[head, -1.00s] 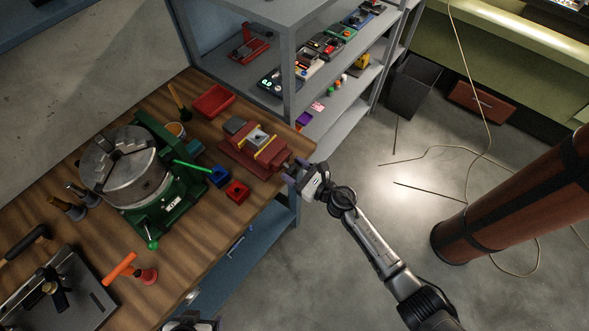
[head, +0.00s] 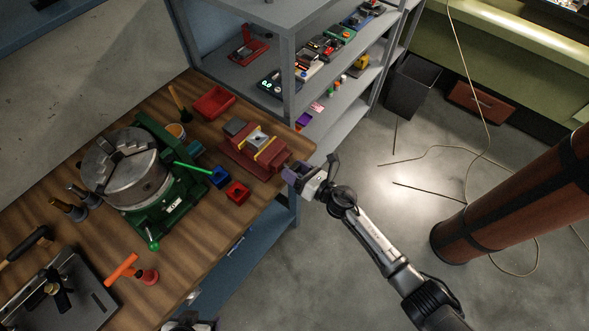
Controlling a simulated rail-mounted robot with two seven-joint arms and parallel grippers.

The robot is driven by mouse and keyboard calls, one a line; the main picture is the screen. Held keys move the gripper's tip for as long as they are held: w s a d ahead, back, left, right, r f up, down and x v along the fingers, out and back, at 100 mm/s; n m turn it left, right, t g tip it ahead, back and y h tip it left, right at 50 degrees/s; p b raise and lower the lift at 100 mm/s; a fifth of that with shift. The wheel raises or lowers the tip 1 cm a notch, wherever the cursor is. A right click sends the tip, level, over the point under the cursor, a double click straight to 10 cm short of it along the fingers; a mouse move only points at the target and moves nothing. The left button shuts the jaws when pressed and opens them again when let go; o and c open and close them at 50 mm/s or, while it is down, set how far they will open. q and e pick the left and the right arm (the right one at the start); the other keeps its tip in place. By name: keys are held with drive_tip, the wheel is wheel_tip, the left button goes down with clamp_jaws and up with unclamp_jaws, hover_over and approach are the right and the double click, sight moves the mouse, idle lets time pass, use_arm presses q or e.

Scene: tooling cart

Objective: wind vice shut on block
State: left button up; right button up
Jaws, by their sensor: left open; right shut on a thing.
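The red vice (head: 238,157) stands near the right end of the wooden bench. Its jaws are edged with yellow strips, and a grey block (head: 258,139) sits between them. From this angle I cannot tell whether both jaws touch the block. My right gripper (head: 292,173) is at the vice's front end, over the bench edge, shut on the vice handle. The handle is mostly hidden by the fingers. My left gripper (head: 190,323) shows only in part at the bottom edge, open and away from the vice.
A green rotary chuck (head: 125,170) with a green-handled lever stands left of the vice. Blue (head: 219,177) and red (head: 237,192) small bins sit near the vice's front, and a red tray (head: 213,102) lies behind. A grey shelf (head: 290,90) rises close behind.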

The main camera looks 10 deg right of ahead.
idle(0.4)
drive_tip(key=o, duration=0.9)
drive_tip(key=v, duration=1.4)
drive_tip(key=shift+w, duration=0.1)
